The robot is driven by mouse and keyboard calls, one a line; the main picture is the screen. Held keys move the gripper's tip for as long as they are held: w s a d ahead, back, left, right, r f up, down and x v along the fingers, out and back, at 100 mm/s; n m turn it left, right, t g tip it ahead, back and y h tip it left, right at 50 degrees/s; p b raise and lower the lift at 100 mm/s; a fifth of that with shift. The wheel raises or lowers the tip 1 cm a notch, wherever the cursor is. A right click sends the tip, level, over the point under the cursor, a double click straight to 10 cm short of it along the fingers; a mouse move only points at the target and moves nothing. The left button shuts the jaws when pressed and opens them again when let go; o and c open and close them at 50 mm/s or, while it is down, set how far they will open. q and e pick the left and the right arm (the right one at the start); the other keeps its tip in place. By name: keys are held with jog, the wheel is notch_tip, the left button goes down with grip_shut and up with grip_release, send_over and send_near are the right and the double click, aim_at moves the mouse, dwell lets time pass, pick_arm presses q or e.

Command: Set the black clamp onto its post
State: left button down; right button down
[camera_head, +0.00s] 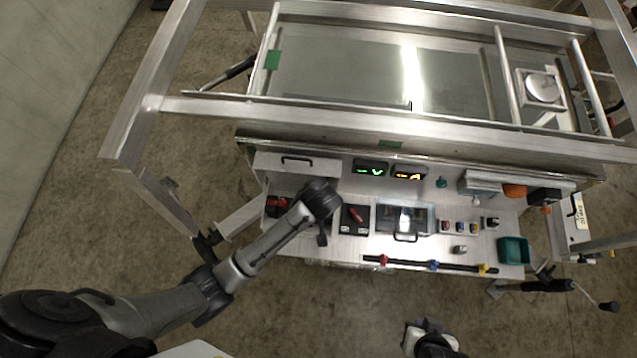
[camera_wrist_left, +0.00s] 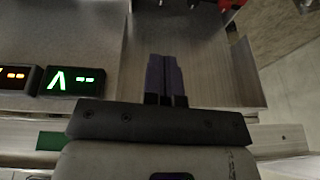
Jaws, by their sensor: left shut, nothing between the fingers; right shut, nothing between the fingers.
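I cannot single out the black clamp or its post with certainty. A small dark block (camera_head: 490,222) stands on the bench panel at the right end of a row of small coloured blocks. My left arm reaches over the panel's left part, and its wrist hides the fingers in the head view. In the left wrist view my left gripper (camera_wrist_left: 166,78) is shut and empty above the bare panel, beside a green-lit display (camera_wrist_left: 75,81). My right gripper (camera_head: 432,343) is at the bottom edge of the head view, in front of the bench, partly cut off and holding nothing.
A dark bar with red, blue and yellow pieces (camera_head: 434,265) runs along the bench front. A clear-lidded box (camera_head: 405,219), a red-levered black box (camera_head: 354,219) and a green bin (camera_head: 513,250) stand on the panel. The aluminium trailer frame (camera_head: 370,122) rises behind.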

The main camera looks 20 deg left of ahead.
pick_arm(q)
jog(key=x, duration=1.2)
jog(key=shift+s+f+b, duration=0.2)
jog(key=shift+s+b, duration=0.1)
jog(key=shift+a+f, duration=0.1)
jog(key=shift+f, duration=0.65)
pick_arm(e)
jog(key=shift+f, duration=0.35)
